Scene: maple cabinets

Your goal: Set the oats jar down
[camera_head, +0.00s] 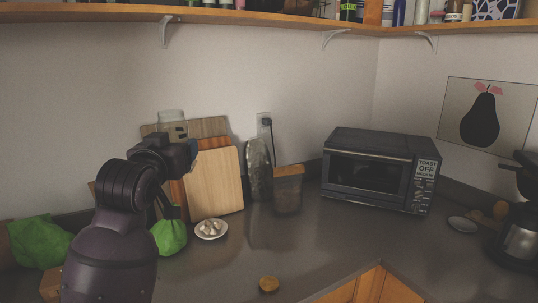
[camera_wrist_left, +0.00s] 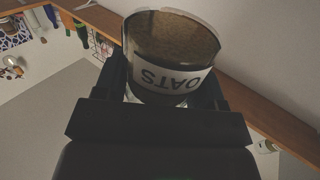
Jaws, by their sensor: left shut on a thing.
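The oats jar (camera_wrist_left: 172,45) is a clear jar with brown contents and a white label reading OATS. In the left wrist view it sits between the fingers of my left gripper (camera_wrist_left: 172,82), which is shut on it. In the head view my left gripper (camera_head: 178,138) is raised in front of the cutting boards, above the counter (camera_head: 330,238). A pale glassy part of the jar (camera_head: 171,115) shows just above the gripper; the rest is hidden. My right gripper is not in view.
Cutting boards (camera_head: 217,183) lean on the wall. A white dish (camera_head: 211,229), a wooden-lidded container (camera_head: 288,192) and a toaster oven (camera_head: 368,170) stand on the counter. Green bags (camera_head: 40,241) lie left. The middle counter is clear.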

